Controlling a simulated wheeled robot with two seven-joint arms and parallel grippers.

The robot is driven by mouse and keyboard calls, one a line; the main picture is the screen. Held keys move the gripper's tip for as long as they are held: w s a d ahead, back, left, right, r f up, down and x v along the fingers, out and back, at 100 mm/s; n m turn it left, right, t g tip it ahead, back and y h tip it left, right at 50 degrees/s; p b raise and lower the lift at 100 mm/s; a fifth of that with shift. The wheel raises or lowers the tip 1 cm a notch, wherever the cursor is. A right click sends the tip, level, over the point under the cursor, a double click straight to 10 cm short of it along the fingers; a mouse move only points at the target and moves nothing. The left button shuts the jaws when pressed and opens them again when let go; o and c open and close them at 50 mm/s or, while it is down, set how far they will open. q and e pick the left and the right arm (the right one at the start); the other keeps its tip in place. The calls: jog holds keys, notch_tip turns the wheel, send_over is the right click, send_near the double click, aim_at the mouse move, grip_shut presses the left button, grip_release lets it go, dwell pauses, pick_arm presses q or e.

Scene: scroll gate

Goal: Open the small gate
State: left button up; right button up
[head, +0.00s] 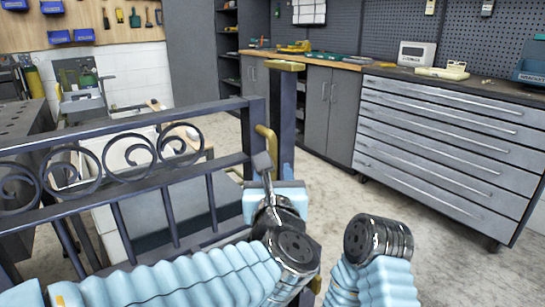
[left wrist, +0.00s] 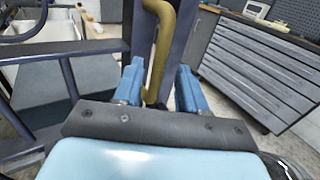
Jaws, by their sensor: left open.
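The small gate (head: 120,125) is dark grey metal with a row of scrolls and upright bars, on the left in the head view. A brass-coloured handle (head: 268,143) stands at its right end, beside a dark post (head: 286,120) with a brass cap. My left gripper (head: 264,170) is at the handle, just below it in the head view. In the left wrist view, its blue fingers (left wrist: 158,84) are apart, with the curved handle (left wrist: 160,40) showing between them. Contact cannot be told. My right arm shows at the bottom centre, but its gripper is not visible.
A grey drawer cabinet (head: 450,140) stands on the right, and a workbench with cupboards (head: 322,100) is behind the post. Bins and boxes (head: 140,150) lie beyond the gate. The concrete floor (head: 335,195) right of the post is clear.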

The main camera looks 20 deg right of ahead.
pick_arm(q)
jog(key=x, duration=0.5)
jog(key=shift+w+p, duration=0.35)
jog(key=shift+p, duration=0.05)
grip_shut()
